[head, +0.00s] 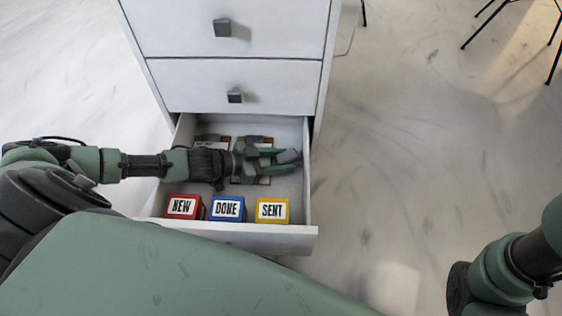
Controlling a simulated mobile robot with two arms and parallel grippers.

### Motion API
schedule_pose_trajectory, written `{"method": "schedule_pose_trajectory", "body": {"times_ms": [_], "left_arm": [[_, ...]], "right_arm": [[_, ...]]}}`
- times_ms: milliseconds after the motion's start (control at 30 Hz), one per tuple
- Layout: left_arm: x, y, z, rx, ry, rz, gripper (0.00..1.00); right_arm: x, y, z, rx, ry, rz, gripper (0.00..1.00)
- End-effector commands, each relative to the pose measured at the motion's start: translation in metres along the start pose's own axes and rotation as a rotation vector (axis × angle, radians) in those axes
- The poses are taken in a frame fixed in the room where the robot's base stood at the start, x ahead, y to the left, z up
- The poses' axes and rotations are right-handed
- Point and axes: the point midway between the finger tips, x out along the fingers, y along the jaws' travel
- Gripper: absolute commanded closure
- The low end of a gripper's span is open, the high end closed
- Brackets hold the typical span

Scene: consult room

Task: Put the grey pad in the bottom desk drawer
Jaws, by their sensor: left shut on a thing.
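The bottom desk drawer (303,196) is pulled open below two shut drawers. My left gripper (284,160) reaches in from the left over the drawer's inside, near its right wall. It is shut on the small grey pad (289,156), which shows at its fingertips. Whether the pad touches the drawer floor cannot be told. My right gripper is out of view; only part of my right arm shows at the lower right.
Red NEW (182,207), blue DONE (227,208) and yellow SENT (272,210) boxes stand along the drawer's front. Brown-edged items (252,140) lie behind, partly hidden by my arm. Two shut drawers (238,85) stand above.

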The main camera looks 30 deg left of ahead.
Motion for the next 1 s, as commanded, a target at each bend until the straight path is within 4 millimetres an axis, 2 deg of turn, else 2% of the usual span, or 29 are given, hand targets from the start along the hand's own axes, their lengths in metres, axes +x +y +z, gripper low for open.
{"method": "schedule_pose_trajectory", "body": {"times_ms": [33, 100, 467, 800, 900, 1000], "left_arm": [[-0.001, 0.001, 0.003, -0.002, -0.006, 0.0, 0.5], [-0.001, 0.001, 0.002, -0.002, -0.005, 0.0, 0.36], [-0.006, 0.0, -0.001, -0.001, -0.004, 0.0, 0.36], [-0.06, 0.0, -0.003, -0.002, -0.006, -0.001, 0.36], [-0.07, 0.0, -0.002, -0.001, -0.005, 0.0, 0.36], [-0.075, 0.0, -0.001, -0.001, -0.002, 0.0, 0.36]], "right_arm": [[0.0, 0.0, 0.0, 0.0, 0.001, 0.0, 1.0], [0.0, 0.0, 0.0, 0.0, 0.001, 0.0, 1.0], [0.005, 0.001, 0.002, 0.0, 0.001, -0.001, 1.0], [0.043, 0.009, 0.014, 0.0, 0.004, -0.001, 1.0], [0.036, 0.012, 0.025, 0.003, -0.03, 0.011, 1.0], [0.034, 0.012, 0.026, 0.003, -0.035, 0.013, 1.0]]}}
